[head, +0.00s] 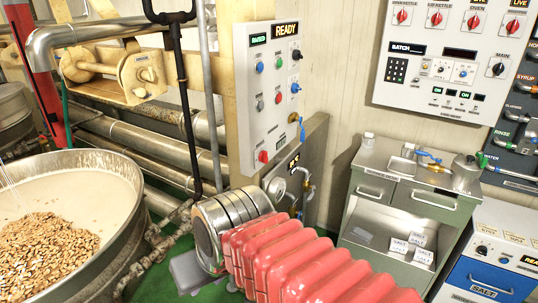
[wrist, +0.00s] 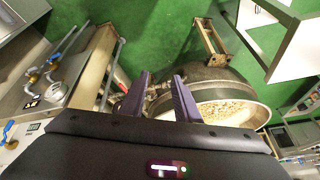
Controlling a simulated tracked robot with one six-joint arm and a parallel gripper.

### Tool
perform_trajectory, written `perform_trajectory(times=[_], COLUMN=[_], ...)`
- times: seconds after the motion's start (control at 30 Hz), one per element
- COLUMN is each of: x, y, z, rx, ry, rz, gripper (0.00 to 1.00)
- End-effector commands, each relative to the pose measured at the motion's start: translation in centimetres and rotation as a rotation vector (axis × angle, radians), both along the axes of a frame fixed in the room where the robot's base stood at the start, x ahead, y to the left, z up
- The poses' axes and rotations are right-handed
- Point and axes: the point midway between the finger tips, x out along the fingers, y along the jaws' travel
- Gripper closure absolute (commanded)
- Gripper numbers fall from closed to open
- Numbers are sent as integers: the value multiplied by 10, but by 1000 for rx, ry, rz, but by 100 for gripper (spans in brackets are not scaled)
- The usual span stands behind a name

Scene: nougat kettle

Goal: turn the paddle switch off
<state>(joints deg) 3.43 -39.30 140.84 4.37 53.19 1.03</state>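A white control panel (head: 270,100) on a post carries a lit READY sign, a green RAISED sign and several small switches, buttons and lamps. Its labels are too small to read, so I cannot tell which one is the paddle switch. The kettle (head: 110,165), holding pale mix and nuts, stands at the left; it also shows in the wrist view (wrist: 262,95). My gripper (wrist: 160,77) is open, its two purple fingers apart with nothing between them. In the head view my red-sleeved arm extends toward the panel's lower end and my fingers are hidden.
A larger panel (head: 440,50) with red knobs hangs on the back wall. A grey cabinet (head: 408,190) stands below it, with a blue SALT unit (head: 485,275) at right. A black vertical pipe (head: 184,90) and horizontal pipes run between kettle and panel.

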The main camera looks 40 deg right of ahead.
Motion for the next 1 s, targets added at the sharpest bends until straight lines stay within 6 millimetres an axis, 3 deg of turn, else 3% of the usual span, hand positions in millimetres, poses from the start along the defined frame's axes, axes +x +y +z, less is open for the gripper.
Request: perform_trajectory(times=[0.57, 0.77, 1.0], x=[89, 127, 173], y=[-28, -54, -102], z=[3, 5, 5], rx=[557, 770, 1039], ry=[252, 320, 382], rz=[-583, -777, -993], gripper=[71, 71, 71])
